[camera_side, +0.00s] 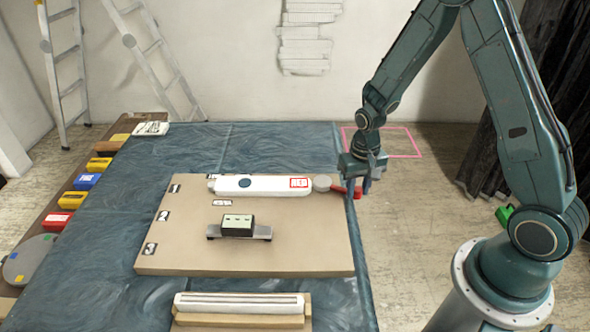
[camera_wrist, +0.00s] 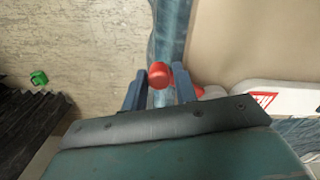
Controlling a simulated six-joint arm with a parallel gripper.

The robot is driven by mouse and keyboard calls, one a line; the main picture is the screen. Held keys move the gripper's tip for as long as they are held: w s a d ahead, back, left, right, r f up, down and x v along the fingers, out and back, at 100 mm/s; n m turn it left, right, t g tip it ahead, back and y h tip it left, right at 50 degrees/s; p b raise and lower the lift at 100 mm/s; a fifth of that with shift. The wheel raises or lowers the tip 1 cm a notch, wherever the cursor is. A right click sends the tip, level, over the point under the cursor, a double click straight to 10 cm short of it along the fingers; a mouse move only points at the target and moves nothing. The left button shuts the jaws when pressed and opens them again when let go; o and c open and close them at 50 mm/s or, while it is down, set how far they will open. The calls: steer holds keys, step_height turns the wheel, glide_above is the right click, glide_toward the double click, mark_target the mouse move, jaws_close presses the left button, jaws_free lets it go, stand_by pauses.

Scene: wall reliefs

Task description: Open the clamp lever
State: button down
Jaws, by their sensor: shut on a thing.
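The clamp lever (camera_side: 340,189) is red and sticks out to the right from a grey round pivot (camera_side: 322,183) at the right end of a long white body (camera_side: 262,186) on the tan board. My gripper (camera_side: 368,183) reaches down at the lever's outer end, by the board's right edge. In the wrist view, the lever's red knob (camera_wrist: 160,75) sits between the two blue fingers of my gripper (camera_wrist: 160,88), which is shut on it. The fingers and palm hide part of the lever.
The tan board (camera_side: 175,240) also carries a black-and-green block on a grey rail (camera_side: 238,227). A white-striped bar on a wooden base (camera_side: 240,308) lies in front. Coloured blocks (camera_side: 88,182) line a shelf at left. Open floor lies right of the table.

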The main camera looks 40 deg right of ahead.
steer(key=a+m, duration=0.2)
steer(key=m, duration=0.1)
steer(key=shift+a+r+m, duration=0.1)
steer(key=shift+a+m, duration=0.15)
steer(key=shift+m, duration=0.05)
steer(key=shift+a+m, duration=0.9)
steer(key=shift+m, duration=0.3)
steer(key=a+m, duration=0.1)
steer(key=m, duration=0.1)
steer(key=shift+w+a+m, duration=0.3)
steer(key=shift+w+a, duration=0.05)
steer(key=shift+w+a+m, duration=0.3)
steer(key=shift+a+m, duration=0.15)
steer(key=shift+m, duration=0.3)
steer(key=shift+w+a+m, duration=0.25)
steer(key=shift+a+m, duration=0.2)
steer(key=shift+m, duration=0.3)
steer(key=c, duration=1.2)
jaws_free()
steer(key=shift+s+a, duration=0.1)
steer(key=shift+s, duration=0.05)
